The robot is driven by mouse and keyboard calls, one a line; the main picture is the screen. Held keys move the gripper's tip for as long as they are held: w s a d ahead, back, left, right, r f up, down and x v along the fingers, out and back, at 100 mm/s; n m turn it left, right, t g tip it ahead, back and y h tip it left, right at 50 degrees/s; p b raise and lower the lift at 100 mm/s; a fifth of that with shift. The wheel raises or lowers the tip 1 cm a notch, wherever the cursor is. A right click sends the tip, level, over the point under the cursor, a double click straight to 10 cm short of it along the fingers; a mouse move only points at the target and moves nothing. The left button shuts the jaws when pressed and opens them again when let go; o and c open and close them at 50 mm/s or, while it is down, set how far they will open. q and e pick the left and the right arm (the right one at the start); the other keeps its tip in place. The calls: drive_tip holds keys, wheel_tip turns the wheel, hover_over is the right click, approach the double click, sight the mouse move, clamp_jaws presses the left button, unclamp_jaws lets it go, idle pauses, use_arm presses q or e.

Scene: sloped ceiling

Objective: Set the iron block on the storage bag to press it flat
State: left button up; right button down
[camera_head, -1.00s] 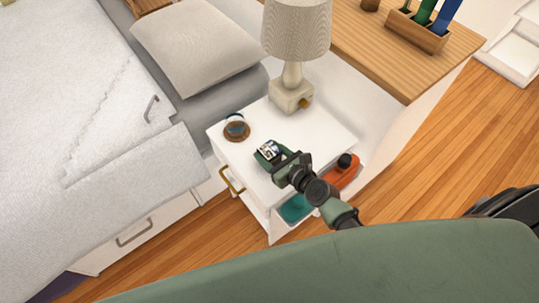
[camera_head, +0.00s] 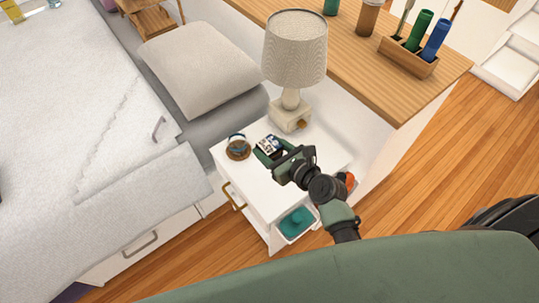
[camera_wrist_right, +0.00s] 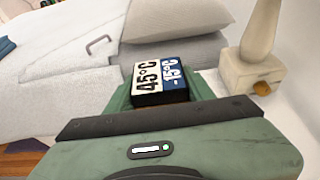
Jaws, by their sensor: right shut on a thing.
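My right gripper (camera_head: 268,151) is above the white nightstand, shut on a small dark block (camera_head: 269,144) with a printed top. In the right wrist view the block (camera_wrist_right: 160,82) sits between the fingers, its white and blue face reading 45°C and -15°C. I cannot tell from its look whether it is the iron block. I cannot clearly make out a storage bag. The bed at left carries pale quilted bedding (camera_head: 70,120) with a jagged line and a grey hook-shaped piece (camera_head: 159,129) on it. My left gripper is not in view.
The white nightstand (camera_head: 262,196) holds a lamp (camera_head: 293,70) and a small cup on a brown coaster (camera_head: 238,153). A teal item (camera_head: 294,222) lies in its lower part. A wooden desk (camera_head: 345,60) stands behind. Wood floor (camera_head: 440,175) is open at right.

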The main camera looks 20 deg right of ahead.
sight(270, 144)
wheel_tip(270, 144, up, 7)
drive_tip(key=shift+f+p, duration=0.2)
drive_tip(key=shift+p, duration=0.35)
drive_tip(key=shift+d, duration=0.1)
